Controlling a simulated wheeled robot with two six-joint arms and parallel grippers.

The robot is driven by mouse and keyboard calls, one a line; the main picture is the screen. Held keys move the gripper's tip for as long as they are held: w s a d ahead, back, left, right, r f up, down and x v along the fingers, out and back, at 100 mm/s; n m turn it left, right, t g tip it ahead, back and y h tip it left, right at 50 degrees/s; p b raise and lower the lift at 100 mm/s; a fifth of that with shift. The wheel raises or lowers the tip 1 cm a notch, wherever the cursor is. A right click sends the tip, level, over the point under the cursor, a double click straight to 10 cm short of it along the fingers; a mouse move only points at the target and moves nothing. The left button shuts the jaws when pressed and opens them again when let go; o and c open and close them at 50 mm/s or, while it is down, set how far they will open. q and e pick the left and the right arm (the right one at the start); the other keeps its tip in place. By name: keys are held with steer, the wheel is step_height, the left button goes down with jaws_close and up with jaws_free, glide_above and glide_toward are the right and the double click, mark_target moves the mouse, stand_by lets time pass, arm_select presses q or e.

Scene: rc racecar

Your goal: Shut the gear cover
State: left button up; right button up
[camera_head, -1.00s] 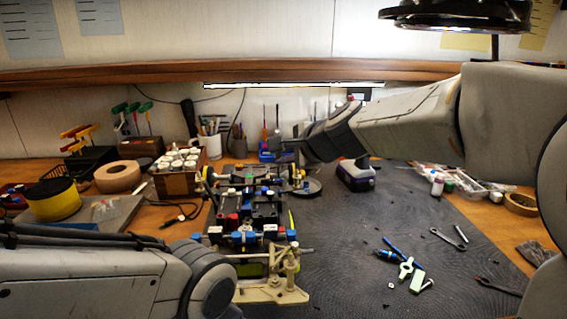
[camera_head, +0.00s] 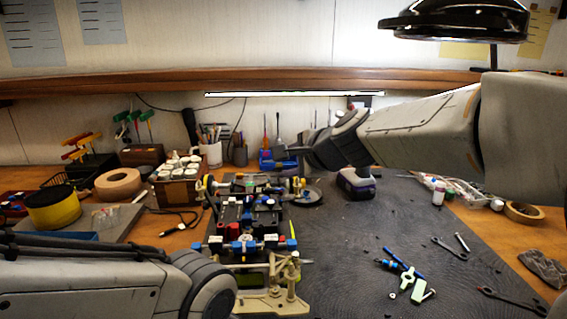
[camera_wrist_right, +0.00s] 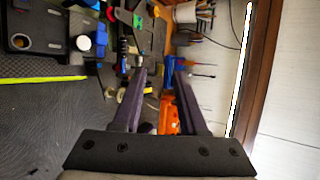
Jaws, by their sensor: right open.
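The racecar chassis (camera_head: 252,215) sits on the dark mat, with black, blue and red parts and yellow pieces at its far end. It also shows in the right wrist view (camera_wrist_right: 55,45), turned sideways at the upper left. I cannot pick out the gear cover with certainty. My right gripper (camera_head: 291,149) is above the car's far right end, partly hidden by its own wrist. In the right wrist view its two fingers (camera_wrist_right: 163,80) are apart with nothing clearly gripped. An orange object (camera_wrist_right: 168,116) shows between them, seemingly beyond. My left gripper is out of view.
A cream stand (camera_head: 270,298) is at the car's near end. A power tool (camera_head: 357,183) stands right of the car. A box of white-capped bottles (camera_head: 178,180) is at left. Loose tools (camera_head: 405,278) lie on the mat. Between them the mat is mostly clear.

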steer(key=p+v, duration=0.1)
steer(key=v, duration=0.8)
